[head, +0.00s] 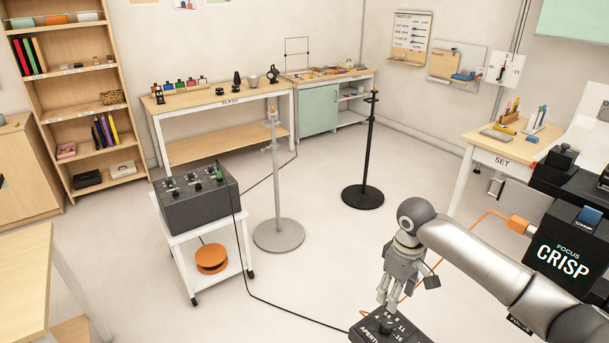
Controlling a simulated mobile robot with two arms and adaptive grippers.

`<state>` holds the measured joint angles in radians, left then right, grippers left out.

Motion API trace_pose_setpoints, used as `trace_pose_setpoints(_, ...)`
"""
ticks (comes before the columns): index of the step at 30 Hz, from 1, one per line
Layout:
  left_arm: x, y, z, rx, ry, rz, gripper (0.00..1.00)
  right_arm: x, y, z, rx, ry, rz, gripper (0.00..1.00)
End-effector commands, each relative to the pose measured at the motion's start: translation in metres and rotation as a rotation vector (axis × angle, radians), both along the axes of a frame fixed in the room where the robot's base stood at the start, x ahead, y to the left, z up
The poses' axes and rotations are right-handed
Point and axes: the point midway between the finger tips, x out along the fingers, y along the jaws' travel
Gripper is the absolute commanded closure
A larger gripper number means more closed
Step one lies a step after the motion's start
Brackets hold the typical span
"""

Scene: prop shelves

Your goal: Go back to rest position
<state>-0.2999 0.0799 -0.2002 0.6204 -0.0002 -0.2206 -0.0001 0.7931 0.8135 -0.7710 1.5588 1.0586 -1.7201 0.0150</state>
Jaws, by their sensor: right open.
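My right gripper (386,301) is at the lower right of the head view, with its arm coming in from the right. It points down, and its fingers are open just above the knob of a black box (363,333) marked with aperture numbers. I cannot tell whether the fingertips touch the knob. The lower part of the box is cut off by the frame edge. My left gripper is not in view.
A white cart (211,238) with a grey control box (196,200) stands at left centre. A grey stand (278,236) and a black stand (362,196) are on the open floor (320,255). An orange cable (487,214) and a black device marked CRISP (563,262) are near my right arm.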

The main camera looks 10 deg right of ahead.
Motion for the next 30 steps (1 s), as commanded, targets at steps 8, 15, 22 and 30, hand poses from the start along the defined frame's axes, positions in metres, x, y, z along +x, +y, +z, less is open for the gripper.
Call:
trace_pose_setpoints(8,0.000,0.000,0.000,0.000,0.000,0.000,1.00,-0.033,0.060,-0.047,0.033,-0.022,0.102,0.50)
trace_pose_setpoints(15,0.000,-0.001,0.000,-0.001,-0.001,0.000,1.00,-0.090,0.133,-0.087,0.113,-0.109,0.155,0.50)
trace_pose_setpoints(22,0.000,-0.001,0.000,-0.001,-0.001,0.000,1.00,-0.146,0.170,-0.097,0.180,-0.196,0.078,0.50)
trace_pose_setpoints(30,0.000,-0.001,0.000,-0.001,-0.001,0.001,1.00,-0.203,0.160,-0.091,0.170,-0.271,-0.109,0.50)
